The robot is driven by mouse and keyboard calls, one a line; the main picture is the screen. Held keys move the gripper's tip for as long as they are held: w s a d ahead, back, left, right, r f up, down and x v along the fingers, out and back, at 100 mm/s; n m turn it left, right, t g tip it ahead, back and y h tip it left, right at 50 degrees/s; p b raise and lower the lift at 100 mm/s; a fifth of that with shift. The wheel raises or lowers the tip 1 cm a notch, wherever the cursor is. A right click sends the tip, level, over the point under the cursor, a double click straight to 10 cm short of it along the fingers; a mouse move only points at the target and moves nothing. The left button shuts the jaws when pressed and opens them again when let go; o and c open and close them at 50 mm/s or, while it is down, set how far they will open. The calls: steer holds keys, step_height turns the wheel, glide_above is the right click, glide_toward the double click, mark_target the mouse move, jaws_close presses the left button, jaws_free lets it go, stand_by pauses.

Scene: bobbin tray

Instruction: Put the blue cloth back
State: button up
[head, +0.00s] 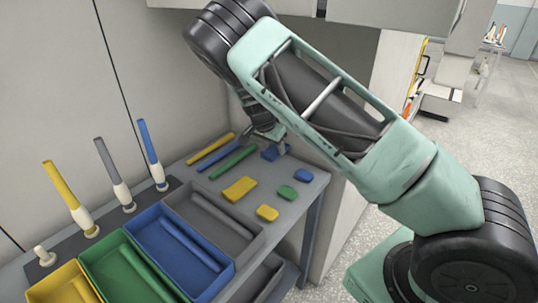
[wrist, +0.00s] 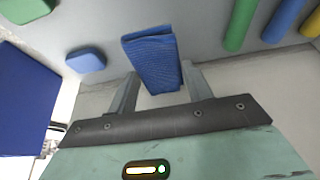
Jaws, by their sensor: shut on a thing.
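The blue cloth (head: 270,153) is a folded, ribbed piece at the back right of the grey table. It also shows in the wrist view (wrist: 152,58), between the two fingers. My gripper (head: 279,150) is shut on the cloth, with the fingers (wrist: 158,88) on either side of its near end. The cloth's far end sticks out beyond the fingertips. I cannot tell whether the cloth touches the table top. The arm comes in over the table from the right.
Yellow (head: 237,189), blue and green blocks lie in front of the cloth; yellow, blue and green rods (head: 233,162) lie to its left. A blue tray (head: 232,267) stands among yellow, green and grey (head: 258,236) ones. Upright coloured spindles (head: 113,175) stand at left. A wall closes the back.

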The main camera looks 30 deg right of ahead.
mark_target(271, 164)
steer(key=shift+w+a+f, duration=0.1)
steer(key=shift+w+f, duration=0.3)
steer(key=shift+f, duration=0.25)
steer(key=shift+f+p, duration=0.3)
steer(key=shift+f, duration=1.5)
steer(key=o, duration=0.9)
